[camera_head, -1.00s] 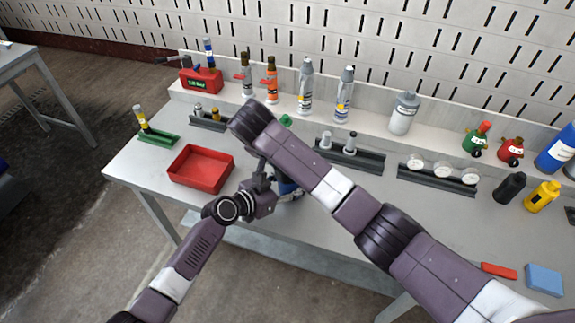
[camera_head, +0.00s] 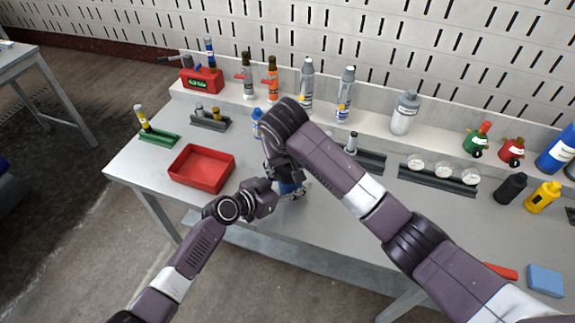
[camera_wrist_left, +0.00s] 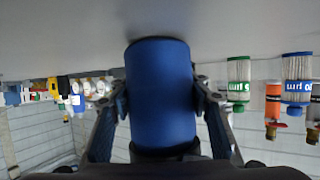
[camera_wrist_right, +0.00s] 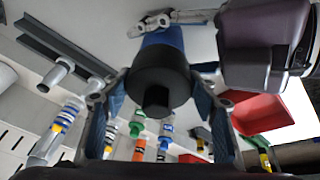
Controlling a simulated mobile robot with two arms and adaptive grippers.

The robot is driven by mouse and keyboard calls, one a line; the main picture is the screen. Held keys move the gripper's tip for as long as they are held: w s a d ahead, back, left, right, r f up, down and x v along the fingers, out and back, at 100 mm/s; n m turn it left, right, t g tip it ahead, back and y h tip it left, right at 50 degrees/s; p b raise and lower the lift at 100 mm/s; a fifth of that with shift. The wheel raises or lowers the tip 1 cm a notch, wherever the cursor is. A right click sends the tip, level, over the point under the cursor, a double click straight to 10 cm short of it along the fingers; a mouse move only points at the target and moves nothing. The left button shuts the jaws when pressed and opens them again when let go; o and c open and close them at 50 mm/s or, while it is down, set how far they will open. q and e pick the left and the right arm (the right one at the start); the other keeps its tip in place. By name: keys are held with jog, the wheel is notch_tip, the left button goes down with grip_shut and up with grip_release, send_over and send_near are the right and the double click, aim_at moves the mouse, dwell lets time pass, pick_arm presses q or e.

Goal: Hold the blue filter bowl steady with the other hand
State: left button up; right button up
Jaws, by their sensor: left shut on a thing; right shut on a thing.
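The blue filter bowl (camera_wrist_left: 160,85) stands upright between the fingers of my left gripper (camera_wrist_left: 160,100), which is shut on it from the side. In the head view a little of the bowl (camera_head: 290,188) shows below my right wrist. A black cap (camera_wrist_right: 158,76) with a nub sits on top of the bowl, which shows behind it in the right wrist view (camera_wrist_right: 163,38). My right gripper (camera_wrist_right: 152,98) is above, pointing down, with its fingers shut on the black cap. In the head view my right arm hides most of the cap and both sets of fingers.
A red tray (camera_head: 202,184) stands left of the bowl. Behind are a dark rack (camera_head: 210,122) and a blue-topped cartridge (camera_head: 257,116). Spray bottles (camera_head: 345,95) line the back shelf. Another rack (camera_head: 438,180) holds round gauges. The table's front edge is close to the bowl.

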pick_arm(q)
jog(key=shift+w+a, duration=0.2)
jog(key=shift+a, duration=0.15)
pick_arm(e)
jog(key=n, duration=0.3)
jog(key=shift+d+f+y, duration=0.15)
jog(key=shift+d+y, duration=0.25)
jog(key=shift+n+g, duration=0.3)
jog(key=shift+w+d+n+y, duration=0.1)
jog(key=shift+n+y, duration=0.2)
jog(key=shift+n, duration=0.8)
jog(key=n+g, duration=0.1)
jog(key=n, duration=0.2)
jog(key=shift+y, duration=0.3)
jog(key=shift+n, duration=0.3)
jog(key=shift+n+g, duration=0.4)
jog(key=shift+n, duration=0.4)
jog(key=n+g, duration=0.1)
jog(key=n, duration=0.2)
jog(key=shift+n, duration=0.4)
jog(key=shift+c, duration=0.2)
pick_arm(q)
jog(key=shift+s, duration=0.1)
jog(key=shift+d, duration=0.1)
pick_arm(e)
jog(key=shift+n+g, duration=0.3)
